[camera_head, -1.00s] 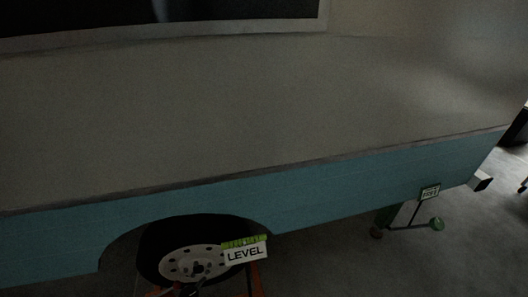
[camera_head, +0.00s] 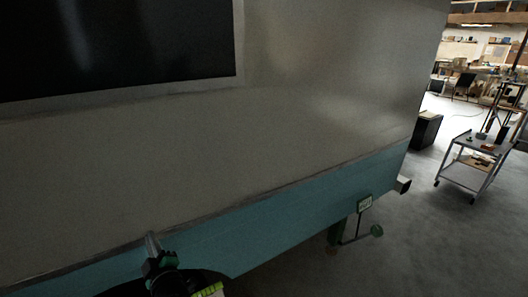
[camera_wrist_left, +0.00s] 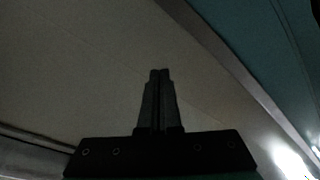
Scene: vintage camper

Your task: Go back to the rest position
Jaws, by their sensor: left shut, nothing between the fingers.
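My left gripper (camera_head: 150,237) shows at the bottom left of the head view, pointing up in front of the camper's side. In the left wrist view its two fingers (camera_wrist_left: 160,75) are together, with nothing between them. The camper (camera_head: 320,115) fills most of the head view, cream above and teal below. Its cream wall also lies behind the fingers in the left wrist view (camera_wrist_left: 80,60). Whether the gripper touches the wall cannot be told. My right gripper is in neither view.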

